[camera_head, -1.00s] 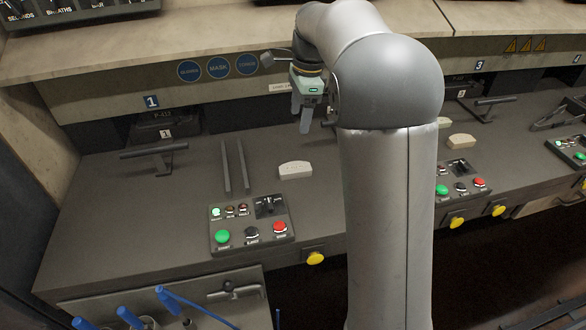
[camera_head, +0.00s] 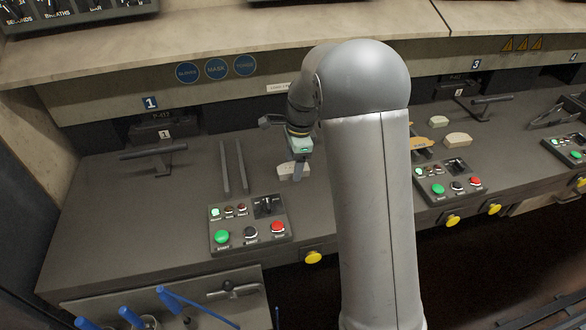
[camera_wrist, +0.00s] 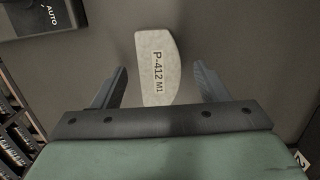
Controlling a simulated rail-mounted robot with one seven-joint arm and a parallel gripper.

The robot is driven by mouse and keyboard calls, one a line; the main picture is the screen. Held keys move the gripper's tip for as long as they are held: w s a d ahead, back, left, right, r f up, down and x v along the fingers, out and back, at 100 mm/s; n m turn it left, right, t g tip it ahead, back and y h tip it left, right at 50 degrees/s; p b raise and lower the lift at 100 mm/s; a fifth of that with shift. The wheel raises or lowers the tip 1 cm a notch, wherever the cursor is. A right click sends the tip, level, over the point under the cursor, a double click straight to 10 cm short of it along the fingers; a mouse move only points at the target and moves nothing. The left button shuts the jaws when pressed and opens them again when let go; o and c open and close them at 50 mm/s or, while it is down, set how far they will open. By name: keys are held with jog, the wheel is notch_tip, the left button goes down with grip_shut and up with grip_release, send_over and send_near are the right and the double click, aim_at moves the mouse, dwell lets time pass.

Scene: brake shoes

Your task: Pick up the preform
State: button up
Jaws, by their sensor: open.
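The preform (camera_wrist: 157,62) is a pale, curved block marked "P-412 M1" and lies flat on the dark bench top. In the wrist view it sits between and beyond the two fingers of my open gripper (camera_wrist: 160,84), with clear space on both sides. In the head view the preform (camera_head: 284,172) is partly hidden behind my gripper (camera_head: 297,178), which points down over it. I cannot tell the exact height of the fingers above it. Nothing is held.
A control panel (camera_head: 248,225) with green, black and red buttons is just in front of the preform. Two parallel rails (camera_head: 232,166) lie to its left, with a T-shaped handle (camera_head: 155,152) farther left. More pale blocks (camera_head: 457,139) lie to the right, beyond my arm.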

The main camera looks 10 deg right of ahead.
jog(key=shift+f, duration=0.3)
jog(key=c, duration=1.2)
jog(key=shift+r, duration=0.2)
